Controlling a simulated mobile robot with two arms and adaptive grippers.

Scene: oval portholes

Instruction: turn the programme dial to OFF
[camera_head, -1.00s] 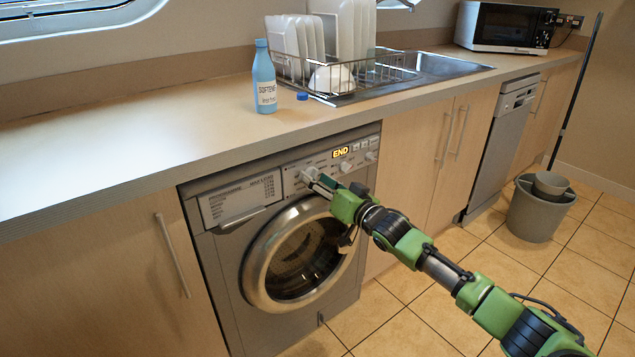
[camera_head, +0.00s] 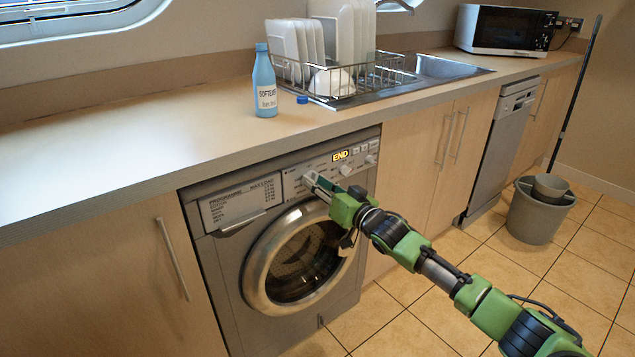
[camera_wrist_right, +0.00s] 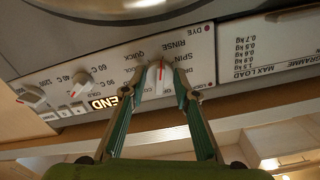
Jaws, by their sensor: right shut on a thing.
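The programme dial (camera_wrist_right: 161,76) is a pale round knob with a red pointer line, on the washing machine's control panel. In the wrist view, which is upside down, the labels DYE, RINSE, SPIN and QUICK show around it. My left gripper is not in view.
The washing machine (camera_head: 218,250) has a closed round door (camera_head: 252,275) below the panel and a lit END display (camera_head: 340,155). Smaller knobs (camera_head: 346,169) sit right of the dial. The worktop edge overhangs above. A softener bottle (camera_head: 265,85) stands on the worktop.

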